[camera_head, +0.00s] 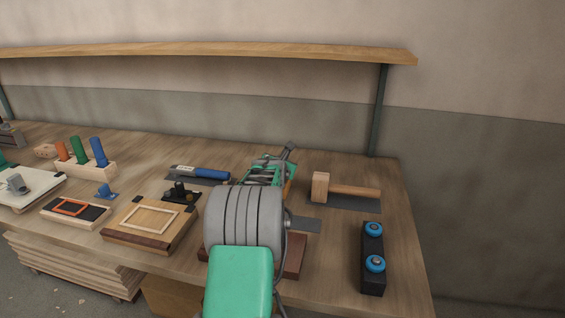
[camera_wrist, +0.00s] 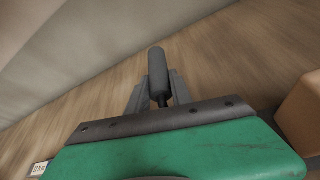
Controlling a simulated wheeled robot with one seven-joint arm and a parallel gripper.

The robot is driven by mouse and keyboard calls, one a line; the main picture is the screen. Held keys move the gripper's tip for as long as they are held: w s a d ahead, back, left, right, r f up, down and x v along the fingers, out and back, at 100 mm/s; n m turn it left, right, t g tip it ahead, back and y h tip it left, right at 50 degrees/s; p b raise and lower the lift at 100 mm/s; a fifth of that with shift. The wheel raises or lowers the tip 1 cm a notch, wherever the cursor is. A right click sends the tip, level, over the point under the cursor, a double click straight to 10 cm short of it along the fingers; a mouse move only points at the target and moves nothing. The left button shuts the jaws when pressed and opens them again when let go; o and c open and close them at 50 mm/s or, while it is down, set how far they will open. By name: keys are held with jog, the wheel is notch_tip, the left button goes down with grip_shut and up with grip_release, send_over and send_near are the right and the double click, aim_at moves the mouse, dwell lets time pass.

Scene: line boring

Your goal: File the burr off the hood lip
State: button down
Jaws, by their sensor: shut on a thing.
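My gripper (camera_head: 287,153) is at the back middle of the bench, partly hidden behind my own arm. In the wrist view my gripper (camera_wrist: 160,84) has its two grey fingers on either side of a dark grey cylinder (camera_wrist: 157,65) with a thinner neck below it. The cylinder is held between the fingers. I cannot tell whether it is a file handle. A tool with a blue handle (camera_head: 211,174) lies on a dark mat left of my gripper. I cannot tell which thing is the hood; no burr can be made out.
A rack with coloured handles (camera_head: 88,168), a framed wooden board (camera_head: 138,241) and a black orange-framed tray (camera_head: 98,218) are at left. A shelf (camera_head: 210,50) runs above.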

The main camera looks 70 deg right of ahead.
jog(key=shift+s+a+b, duration=0.15)
jog(key=shift+a+b, duration=0.15)
jog(key=shift+a, duration=0.75)
jog(key=shift+r, duration=0.65)
jog(key=shift+r+p, duration=1.35)
jog(key=shift+r, duration=1.7)
